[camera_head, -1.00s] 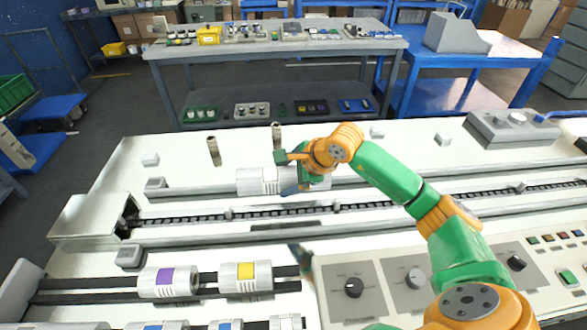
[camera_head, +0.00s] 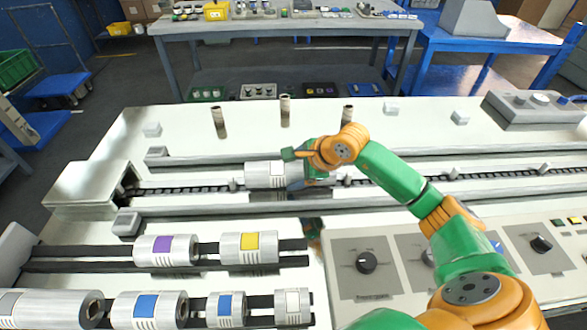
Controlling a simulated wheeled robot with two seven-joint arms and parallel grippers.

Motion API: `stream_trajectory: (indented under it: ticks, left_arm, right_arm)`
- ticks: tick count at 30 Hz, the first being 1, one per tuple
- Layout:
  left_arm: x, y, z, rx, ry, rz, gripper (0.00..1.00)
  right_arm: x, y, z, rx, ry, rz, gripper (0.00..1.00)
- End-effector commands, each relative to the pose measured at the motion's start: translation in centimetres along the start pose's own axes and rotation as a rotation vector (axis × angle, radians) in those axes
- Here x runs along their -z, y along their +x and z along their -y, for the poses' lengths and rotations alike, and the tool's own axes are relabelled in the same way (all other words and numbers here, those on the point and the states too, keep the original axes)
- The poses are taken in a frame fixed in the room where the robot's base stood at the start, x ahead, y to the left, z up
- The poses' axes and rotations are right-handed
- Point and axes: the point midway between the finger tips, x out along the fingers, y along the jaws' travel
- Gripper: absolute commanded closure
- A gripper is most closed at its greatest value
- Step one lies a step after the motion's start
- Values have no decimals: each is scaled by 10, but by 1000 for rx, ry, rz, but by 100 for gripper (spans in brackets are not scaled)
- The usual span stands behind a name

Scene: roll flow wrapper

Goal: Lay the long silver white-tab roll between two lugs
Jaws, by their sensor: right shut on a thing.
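The long silver white-tab roll (camera_head: 262,174) is in my right gripper (camera_head: 296,172), which is shut around its right part. The roll lies level along the chain channel (camera_head: 190,189), between a lug (camera_head: 233,185) by its left end and a lug (camera_head: 348,180) to its right. It looks low over the chain; I cannot tell whether it touches it. The gripper hides the roll's right part. My left gripper is not in view.
Rolls with purple (camera_head: 166,250) and yellow (camera_head: 249,247) tabs lie on the dark rails in front; blue-tab rolls (camera_head: 147,309) and a short white-tab roll (camera_head: 292,306) lie nearer. Several upright tubes (camera_head: 285,110) stand behind the channel. A knob panel (camera_head: 366,262) is at front right.

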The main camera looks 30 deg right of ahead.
Motion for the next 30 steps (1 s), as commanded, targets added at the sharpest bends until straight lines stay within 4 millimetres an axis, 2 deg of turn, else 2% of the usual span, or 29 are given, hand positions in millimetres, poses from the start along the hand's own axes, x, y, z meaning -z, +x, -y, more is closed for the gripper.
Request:
stream_trajectory:
  ticks: [20,21,22,23,30]
  left_arm:
    - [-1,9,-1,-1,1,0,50]
    - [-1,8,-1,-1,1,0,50]
    - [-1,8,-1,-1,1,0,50]
    - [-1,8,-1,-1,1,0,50]
    - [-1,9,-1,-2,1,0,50]
  right_arm:
    - [2,6,-3,4,-1,3,100]
    - [2,5,-2,4,-1,3,10]
    - [2,5,-2,4,-1,3,2]
    - [2,5,-2,3,-1,3,0]
    - [3,6,-5,-4,0,-1,0]
